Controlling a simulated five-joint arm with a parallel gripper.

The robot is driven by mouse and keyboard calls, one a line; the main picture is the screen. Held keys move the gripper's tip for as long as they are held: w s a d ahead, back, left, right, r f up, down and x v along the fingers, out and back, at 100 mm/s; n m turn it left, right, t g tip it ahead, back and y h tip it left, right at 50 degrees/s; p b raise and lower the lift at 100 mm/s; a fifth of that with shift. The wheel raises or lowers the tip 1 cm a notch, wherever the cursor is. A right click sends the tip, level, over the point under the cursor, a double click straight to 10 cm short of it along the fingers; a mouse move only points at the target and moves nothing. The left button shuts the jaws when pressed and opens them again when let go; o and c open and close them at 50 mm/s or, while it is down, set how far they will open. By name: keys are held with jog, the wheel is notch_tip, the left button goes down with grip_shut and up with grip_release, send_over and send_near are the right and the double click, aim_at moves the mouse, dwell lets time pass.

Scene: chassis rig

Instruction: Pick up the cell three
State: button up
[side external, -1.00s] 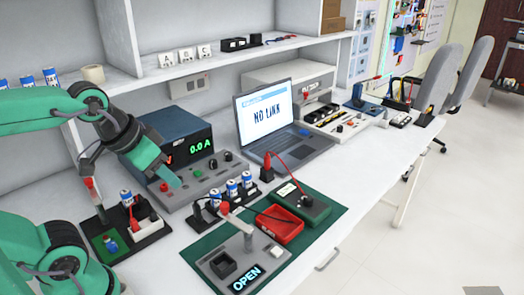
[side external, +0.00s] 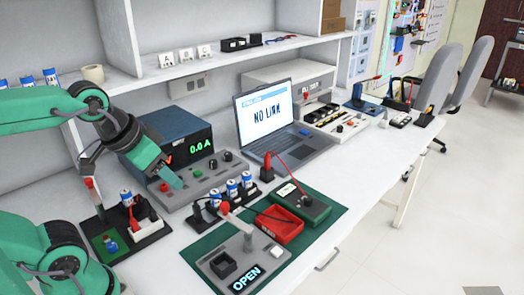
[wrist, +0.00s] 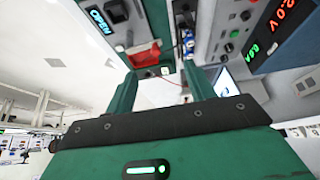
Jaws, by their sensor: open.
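Several blue-and-white cells stand upright in a black holder, with the left one (side external: 214,199), a middle one (side external: 231,188) and the right one (side external: 247,180) in a row. I cannot tell which is cell three. Another cell (side external: 126,198) stands in a dark tray at left. In the wrist view my gripper (wrist: 160,72) is open and empty, and blue-and-white cells (wrist: 188,42) show beyond the right finger, partly hidden.
The power supply (side external: 190,143) reads 0.0 A. A laptop (side external: 283,117) shows NO LINK. More cells stand on the shelf (side external: 51,77).

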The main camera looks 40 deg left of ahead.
jog(key=m+g, duration=0.2)
jog(key=g, duration=0.3)
send_over(231, 182)
jog(key=f, duration=1.2)
jog(key=shift+s+d, duration=0.2)
jog(key=shift+s, duration=0.05)
jog(key=shift+w+a+f+g, duration=0.2)
jog(key=shift+f+g, duration=0.1)
jog(key=shift+f, duration=4.05)
